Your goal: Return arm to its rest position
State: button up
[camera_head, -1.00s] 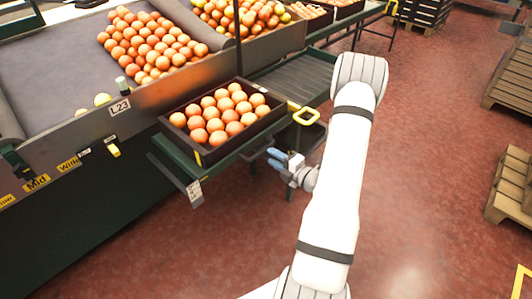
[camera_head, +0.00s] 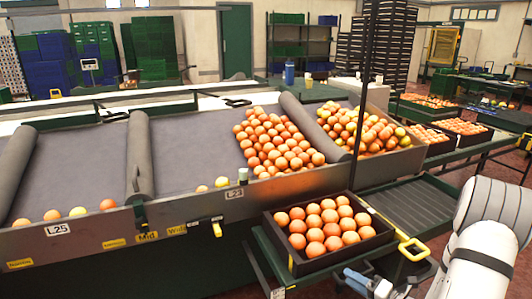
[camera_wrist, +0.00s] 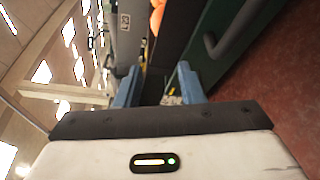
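My gripper (camera_head: 357,281) is low at the bottom right of the head view, just in front of the crate stand and below the black crate of oranges (camera_head: 378,219). In the wrist view its two blue fingers (camera_wrist: 158,88) stand apart with nothing between them. My white arm fills the lower right corner of the head view. The crate is filled with oranges (camera_head: 322,222) and rests on the green stand, apart from the gripper.
A sorting table (camera_head: 187,210) with grey sloped lanes and orange piles spans the middle. A yellow handle (camera_head: 412,249) sticks out right of the crate. A roller conveyor (camera_head: 408,203) lies behind it. Red floor (camera_wrist: 274,78) is clear in the wrist view.

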jog(key=s+a+r+n+g+p, duration=0.3)
jog(key=s+a+r+n+g, duration=0.4)
jog(key=n, duration=0.5)
jog(key=s+a+r+n+g+p, duration=0.3)
jog(key=s+a+r+n+g, duration=0.25)
jog(key=a+r+n, duration=0.5)
jog(key=s+d+r+n+t+h+p, duration=0.1)
jog(key=r+n+h, duration=0.4)
jog(key=n, duration=0.5)
jog(key=s+d+r+n+t+h+p, duration=0.1)
jog(key=s+d+r+n+h+p, duration=0.3)
jog(key=n, duration=0.6)
notch_tip(320, 180, up, 2)
jog(key=shift+s+d+r+h, duration=0.2)
jog(key=shift+s+d+h, duration=0.15)
jog(key=shift+s+h, duration=0.4)
